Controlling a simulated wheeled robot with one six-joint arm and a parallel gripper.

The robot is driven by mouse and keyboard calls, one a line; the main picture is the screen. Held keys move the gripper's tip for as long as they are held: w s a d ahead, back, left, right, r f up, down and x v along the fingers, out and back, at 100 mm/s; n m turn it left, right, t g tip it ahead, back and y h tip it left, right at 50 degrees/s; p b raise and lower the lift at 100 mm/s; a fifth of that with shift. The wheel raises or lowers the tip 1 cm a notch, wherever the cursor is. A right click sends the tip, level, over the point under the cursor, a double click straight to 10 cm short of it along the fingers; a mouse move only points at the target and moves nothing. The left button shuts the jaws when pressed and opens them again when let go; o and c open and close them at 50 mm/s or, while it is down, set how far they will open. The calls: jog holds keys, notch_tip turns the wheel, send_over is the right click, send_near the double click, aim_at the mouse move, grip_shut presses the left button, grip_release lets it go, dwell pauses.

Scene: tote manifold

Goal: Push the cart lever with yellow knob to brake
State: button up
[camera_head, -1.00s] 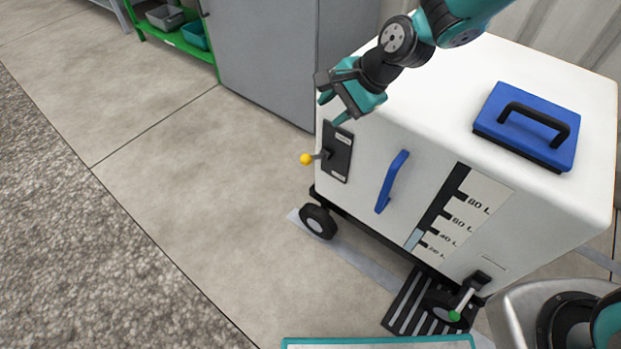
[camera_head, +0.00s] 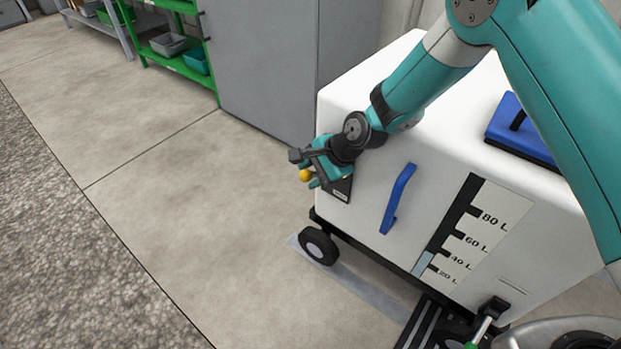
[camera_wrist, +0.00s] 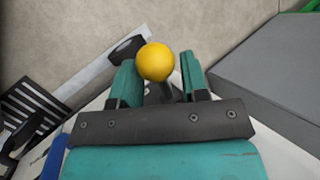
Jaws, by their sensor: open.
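The yellow knob (camera_head: 305,176) of the cart lever sticks out from a dark plate (camera_head: 341,190) on the front face of the white cart (camera_head: 440,170). My gripper (camera_head: 311,177) is at the knob, open, and covers most of the lever and part of the plate. In the wrist view the yellow knob (camera_wrist: 156,62) sits between the two teal fingers of my gripper (camera_wrist: 158,80). A gap shows on both sides of the knob. The lever's dark shaft runs back from the knob toward the gripper body.
The cart has a blue handle (camera_head: 398,198), a level scale (camera_head: 470,232), a blue lid (camera_head: 520,132) and a black wheel (camera_head: 318,246). A grey cabinet (camera_head: 270,70) and a green shelf (camera_head: 178,62) stand behind. The floor (camera_head: 190,200) left of the cart is clear.

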jog(key=shift+w+a+f, duration=0.1)
jog(key=shift+a+f, duration=0.15)
jog(key=shift+f, duration=0.1)
jog(key=shift+c, duration=0.4)
grip_shut()
